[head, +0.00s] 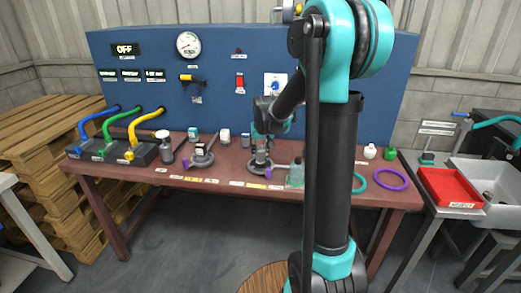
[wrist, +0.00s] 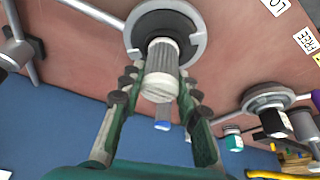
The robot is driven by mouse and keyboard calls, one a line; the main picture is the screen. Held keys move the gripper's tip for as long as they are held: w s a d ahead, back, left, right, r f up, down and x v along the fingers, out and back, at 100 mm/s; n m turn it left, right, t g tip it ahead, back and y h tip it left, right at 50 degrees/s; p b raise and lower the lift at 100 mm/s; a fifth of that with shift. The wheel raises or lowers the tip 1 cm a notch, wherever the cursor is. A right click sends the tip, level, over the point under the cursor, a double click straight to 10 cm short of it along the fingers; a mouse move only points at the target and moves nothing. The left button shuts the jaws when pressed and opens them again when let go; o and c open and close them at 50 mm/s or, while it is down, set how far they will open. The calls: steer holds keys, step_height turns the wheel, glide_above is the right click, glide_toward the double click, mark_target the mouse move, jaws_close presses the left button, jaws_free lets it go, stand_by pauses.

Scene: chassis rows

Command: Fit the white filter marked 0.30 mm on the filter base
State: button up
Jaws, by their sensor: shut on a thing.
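A white ribbed filter (wrist: 161,72) is between the fingers of my gripper (wrist: 158,92) in the wrist view. My gripper is shut on it. The far end of the filter is at the centre of a round dark grey base (wrist: 136,38) with a light metal rim and arm. I cannot tell whether it is seated there or just above. No 0.30 mm marking can be read. In the head view my gripper (head: 262,150) is over the round base (head: 255,168) on the red-brown bench, and the filter is hidden or too small to tell.
A second round base (head: 203,159) stands to the left, with small jars (head: 225,135) behind. A black box (head: 115,149) with coloured hoses is at the far left. A green block (head: 296,177), a purple ring (head: 391,180) and a red tray (head: 450,187) are to the right.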

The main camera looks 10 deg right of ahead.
steer(key=shift+f, duration=0.25)
steer(key=o, duration=1.2)
steer(key=v, duration=1.2)
